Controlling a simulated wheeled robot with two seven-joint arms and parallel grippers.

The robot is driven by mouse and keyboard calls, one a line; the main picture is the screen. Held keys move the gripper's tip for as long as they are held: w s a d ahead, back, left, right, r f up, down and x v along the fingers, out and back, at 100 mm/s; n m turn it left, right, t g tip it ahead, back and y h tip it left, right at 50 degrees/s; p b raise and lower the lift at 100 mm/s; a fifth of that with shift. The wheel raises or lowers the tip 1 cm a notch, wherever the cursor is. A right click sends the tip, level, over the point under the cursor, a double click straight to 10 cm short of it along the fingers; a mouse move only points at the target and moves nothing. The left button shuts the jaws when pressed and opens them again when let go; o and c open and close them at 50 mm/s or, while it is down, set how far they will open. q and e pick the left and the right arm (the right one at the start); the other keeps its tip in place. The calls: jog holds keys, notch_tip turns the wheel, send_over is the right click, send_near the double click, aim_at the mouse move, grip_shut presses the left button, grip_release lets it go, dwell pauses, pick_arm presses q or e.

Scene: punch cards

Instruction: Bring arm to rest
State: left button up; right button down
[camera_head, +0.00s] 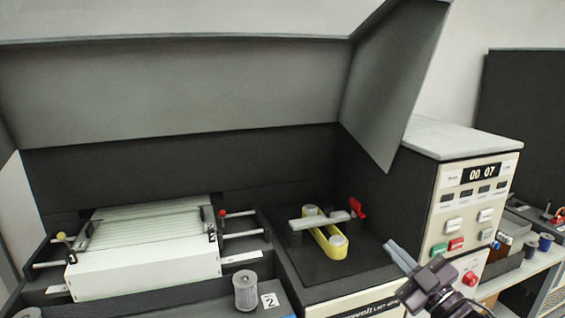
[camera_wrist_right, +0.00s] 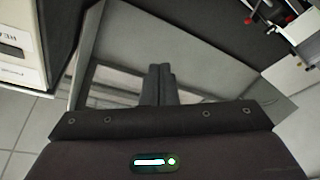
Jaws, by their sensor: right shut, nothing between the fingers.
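My right gripper (camera_head: 399,256) is at the lower right of the head view, in front of the machine's control panel (camera_head: 466,215). Its fingers are together and point up and left, with nothing between them. In the right wrist view the closed fingers (camera_wrist_right: 160,84) show at the centre, clear of any object. My left gripper is in neither view.
A stack of white cards (camera_head: 145,270) sits in the tray at left. A grey cylinder (camera_head: 246,291) stands before it. A yellow belt piece (camera_head: 326,238) and red lever (camera_head: 357,208) are at centre. A side shelf (camera_head: 545,270) holds small items at right.

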jog(key=s+a+f+m+g+h, duration=0.1)
jog(key=s+f+m+g+h, duration=0.3)
jog(key=f, duration=0.5)
jog(key=s+a+f+m+g+h, duration=0.1)
jog(key=s+f+m+g+h, duration=0.3)
jog(key=f, duration=0.5)
jog(key=s+a+f+m+g+h, duration=0.1)
jog(key=s+f+g, duration=0.25)
jog(key=s, duration=0.45)
jog(key=s+a+f+m+g+h, duration=0.1)
jog(key=s+f+m+g, duration=0.2)
jog(key=s, duration=0.6)
notch_tip(320, 180, down, 29)
jog(key=s+n+g, duration=0.2)
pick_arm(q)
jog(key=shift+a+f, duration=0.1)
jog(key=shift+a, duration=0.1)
pick_arm(e)
jog(key=s+d+f, duration=0.1)
jog(key=s+f, duration=0.8)
jog(key=s+d+f+g, duration=0.1)
jog(key=s+d+f, duration=0.1)
jog(key=s+f, duration=0.8)
jog(key=shift+s+d, duration=0.3)
